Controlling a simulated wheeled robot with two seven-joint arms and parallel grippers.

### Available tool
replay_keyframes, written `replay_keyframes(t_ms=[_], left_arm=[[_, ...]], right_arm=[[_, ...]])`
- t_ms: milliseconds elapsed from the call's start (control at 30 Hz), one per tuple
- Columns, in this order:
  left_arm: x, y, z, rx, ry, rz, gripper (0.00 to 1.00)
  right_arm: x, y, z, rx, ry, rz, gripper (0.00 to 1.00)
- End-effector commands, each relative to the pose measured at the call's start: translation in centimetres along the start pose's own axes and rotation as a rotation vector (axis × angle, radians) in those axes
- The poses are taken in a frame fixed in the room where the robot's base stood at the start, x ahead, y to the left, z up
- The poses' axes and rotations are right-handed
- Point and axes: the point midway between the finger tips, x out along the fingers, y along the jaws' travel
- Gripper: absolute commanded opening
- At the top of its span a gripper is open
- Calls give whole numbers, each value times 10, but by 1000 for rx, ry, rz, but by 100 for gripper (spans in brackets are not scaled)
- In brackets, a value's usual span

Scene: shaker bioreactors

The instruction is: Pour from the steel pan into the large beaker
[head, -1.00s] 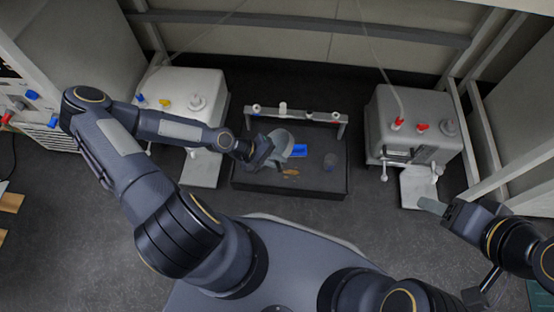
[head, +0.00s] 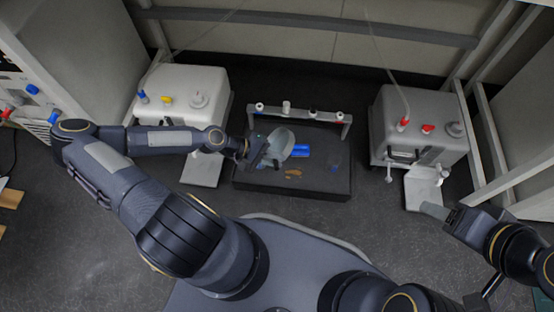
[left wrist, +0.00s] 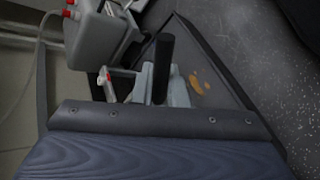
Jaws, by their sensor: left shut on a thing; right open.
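The steel pan (head: 280,142) is a pale grey, rounded vessel above the left half of the dark platform in the head view. It looks tilted, and its contents cannot be made out. My left gripper (head: 261,155) is at its near left side, shut on its handle. In the left wrist view, the black handle (left wrist: 163,62) stands between the fingers of my left gripper (left wrist: 160,92). A faint, see-through beaker (head: 333,162) stands on the right part of the platform, apart from the pan. My right gripper (head: 434,210) is open and empty at the far right.
The dark platform (head: 315,186) also carries a blue object (head: 300,151) and brownish-orange pieces (head: 293,174). A rack bar (head: 300,113) runs along its back. A white machine (head: 183,92) stands left and a grey one (head: 422,120) right.

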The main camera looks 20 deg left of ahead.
Motion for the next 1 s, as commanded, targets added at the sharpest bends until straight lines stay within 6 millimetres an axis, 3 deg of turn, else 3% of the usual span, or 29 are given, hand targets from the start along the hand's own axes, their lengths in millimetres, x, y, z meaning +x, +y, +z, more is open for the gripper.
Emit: replay_keyframes(t_ms=[1000], left_arm=[[-11, -6, -5, -14, -60, 104, 0]], right_arm=[[19, 9, 10, 0, 0, 0, 56]])
